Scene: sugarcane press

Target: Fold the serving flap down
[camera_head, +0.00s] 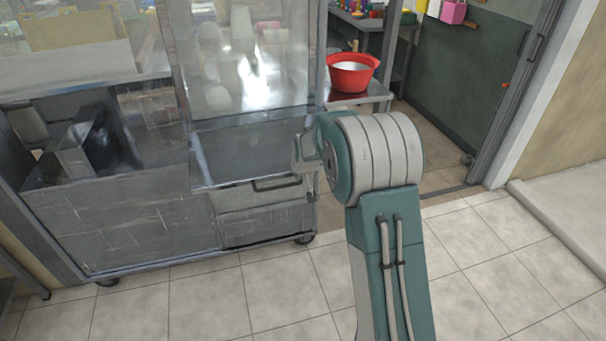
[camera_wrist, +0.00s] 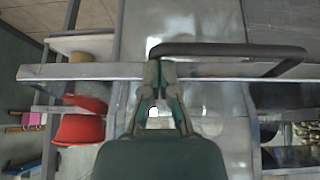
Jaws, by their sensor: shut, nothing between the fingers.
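A grey metal panel (camera_head: 240,150), which looks like the serving flap, sits below the clear case on the front of the steel cart. It appears roughly level in the head view, but its exact angle is hard to tell. A dark bar handle (camera_head: 277,184) is at its front edge. The handle (camera_wrist: 225,49) runs across the wrist view above and right of my fingertips. My gripper (camera_wrist: 160,66) is shut and empty, close to the left end of the handle and over the metal edge. In the head view my gripper (camera_head: 306,165) is at the panel's right end, partly hidden by my wrist.
A red bowl (camera_head: 351,75) with white contents stands on a side shelf (camera_head: 365,95), right of the cart; it also shows at the left of the wrist view (camera_wrist: 78,127). The cart (camera_head: 150,226) stands on wheels. Tiled floor (camera_head: 270,300) in front is clear.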

